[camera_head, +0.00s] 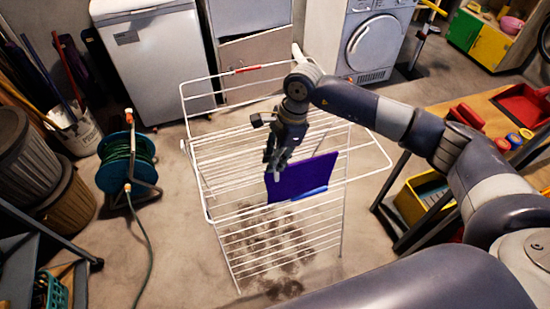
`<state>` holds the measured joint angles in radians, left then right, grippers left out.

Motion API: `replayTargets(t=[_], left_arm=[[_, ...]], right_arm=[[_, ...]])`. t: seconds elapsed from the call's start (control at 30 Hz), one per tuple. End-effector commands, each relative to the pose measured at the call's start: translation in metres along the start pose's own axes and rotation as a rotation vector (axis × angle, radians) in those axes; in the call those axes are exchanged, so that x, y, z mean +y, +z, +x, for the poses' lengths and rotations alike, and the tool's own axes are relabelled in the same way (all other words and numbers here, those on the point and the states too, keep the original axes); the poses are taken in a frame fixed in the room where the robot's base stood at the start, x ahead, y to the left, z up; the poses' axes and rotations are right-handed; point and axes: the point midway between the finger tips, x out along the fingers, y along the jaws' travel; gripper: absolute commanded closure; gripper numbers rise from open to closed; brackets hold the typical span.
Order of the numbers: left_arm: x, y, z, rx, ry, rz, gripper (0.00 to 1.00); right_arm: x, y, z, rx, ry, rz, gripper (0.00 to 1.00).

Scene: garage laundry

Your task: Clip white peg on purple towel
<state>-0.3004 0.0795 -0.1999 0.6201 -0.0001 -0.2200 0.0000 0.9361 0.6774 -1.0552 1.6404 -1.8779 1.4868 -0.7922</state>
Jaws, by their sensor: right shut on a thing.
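The purple towel (318,172) hangs on the white drying rack (205,170), towards the rack's front right, with a bright blue strip along its lower edge. My right gripper (273,167) points down at the towel's upper left corner. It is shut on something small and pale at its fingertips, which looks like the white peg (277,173). The peg is mostly hidden by the fingers, and I cannot tell whether it touches the towel. My left gripper is not in view.
A red piece (247,69) sits on the rack's back rail. A green hose reel (125,160) stands left of the rack. A wooden workbench (480,108) with a yellow crate (424,198) below stands at right. White appliances stand behind.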

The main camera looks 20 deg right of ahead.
Motion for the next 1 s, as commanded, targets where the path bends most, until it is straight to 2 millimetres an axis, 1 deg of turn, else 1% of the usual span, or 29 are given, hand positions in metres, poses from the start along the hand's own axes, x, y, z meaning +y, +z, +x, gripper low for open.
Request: replayTargets(t=[0.03, 0.27, 0.3, 0.4, 0.77, 0.87, 1.0], left_arm=[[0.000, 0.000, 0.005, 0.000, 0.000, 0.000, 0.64], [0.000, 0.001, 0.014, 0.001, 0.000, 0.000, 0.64], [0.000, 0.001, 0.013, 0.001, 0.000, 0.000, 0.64], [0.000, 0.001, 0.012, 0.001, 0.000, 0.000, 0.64], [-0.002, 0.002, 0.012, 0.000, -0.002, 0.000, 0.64], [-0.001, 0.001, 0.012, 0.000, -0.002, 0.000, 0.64], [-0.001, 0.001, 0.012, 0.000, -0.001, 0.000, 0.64]], right_arm=[[0.002, -0.002, 0.006, 0.002, 0.005, 0.000, 1.00], [0.002, -0.004, 0.013, 0.002, 0.006, 0.000, 1.00], [0.002, -0.003, 0.012, 0.002, 0.006, 0.000, 0.78], [0.002, -0.003, 0.012, 0.002, 0.006, 0.000, 0.60], [0.001, -0.003, 0.008, 0.001, 0.002, 0.000, 0.60], [0.000, -0.003, -0.002, 0.001, -0.001, 0.000, 0.60], [-0.001, -0.003, -0.028, 0.001, -0.003, 0.000, 0.60]])
